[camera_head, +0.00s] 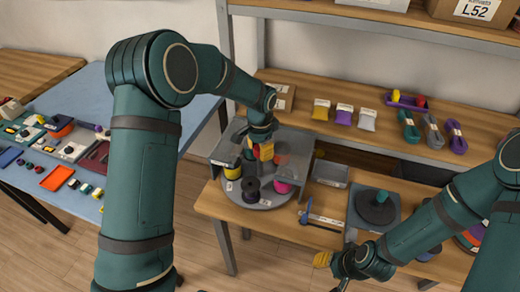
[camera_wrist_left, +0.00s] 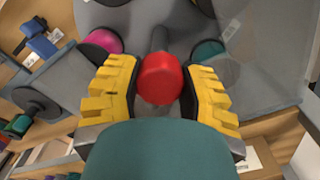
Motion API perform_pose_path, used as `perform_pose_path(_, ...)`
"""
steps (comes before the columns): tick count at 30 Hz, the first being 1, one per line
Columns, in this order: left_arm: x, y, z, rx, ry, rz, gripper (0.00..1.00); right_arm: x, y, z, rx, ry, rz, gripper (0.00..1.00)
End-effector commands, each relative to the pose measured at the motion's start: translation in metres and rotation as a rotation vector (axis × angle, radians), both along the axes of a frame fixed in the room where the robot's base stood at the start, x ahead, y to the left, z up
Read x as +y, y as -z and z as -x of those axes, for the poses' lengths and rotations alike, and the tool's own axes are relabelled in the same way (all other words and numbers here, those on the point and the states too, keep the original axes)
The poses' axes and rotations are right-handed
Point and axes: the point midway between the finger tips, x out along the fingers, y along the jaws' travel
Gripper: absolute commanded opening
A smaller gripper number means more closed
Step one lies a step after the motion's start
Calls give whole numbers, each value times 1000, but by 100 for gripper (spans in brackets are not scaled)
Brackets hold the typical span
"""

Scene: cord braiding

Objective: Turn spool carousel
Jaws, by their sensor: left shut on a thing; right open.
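The spool carousel (camera_head: 267,204) is a round grey turntable on the wooden table. It carries a yellow spool (camera_head: 233,171), a black spool (camera_head: 251,190) and a pink spool (camera_head: 283,187). My left gripper (camera_head: 263,153) is over the carousel. In the left wrist view its yellow fingers stand on both sides of a red knob (camera_wrist_left: 160,78) on a grey post, shut on it. A pink spool (camera_wrist_left: 104,40) and a teal spool (camera_wrist_left: 208,51) show beyond the fingers. My right gripper (camera_head: 334,263) is open and empty near the table's front edge.
Grey panels (camera_head: 322,160) stand around the carousel's back and sides. A blue-handled tool (camera_head: 322,219), a grey tray (camera_head: 331,174) and a dark disc with a teal knob (camera_head: 376,207) lie to its right. Cord bundles (camera_head: 409,127) lie on the shelf behind.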

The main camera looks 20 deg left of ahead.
Motion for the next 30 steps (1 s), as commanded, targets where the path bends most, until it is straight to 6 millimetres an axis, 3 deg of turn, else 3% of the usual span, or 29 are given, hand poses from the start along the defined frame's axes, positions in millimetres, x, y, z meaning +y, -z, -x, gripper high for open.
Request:
perform_pose_path(6, 0, 0, 0, 1, 0, 1, 0, 0, 0, 0, 0, 0, 0, 47)
perform_pose_path(7, 0, 0, 0, 1, 0, 1, 46, 0, 0, 0, 0, 0, 0, 47)
perform_pose_path(9, 0, 0, 0, 1, 0, 1, 71, 0, 0, 0, 0, 0, 0, 47)
perform_pose_path(10, 0, 0, 0, 1, 0, 1, 75, 0, 0, 0, 0, 0, 0, 47)
perform_pose_path(22, 0, -7, -1, -2, -1, 1, 75, 0, 0, 0, 0, 0, 0, 47)
perform_pose_path(30, 0, -54, -1, -5, -1, 2, 75, 0, 0, 0, 0, 0, 0, 47)
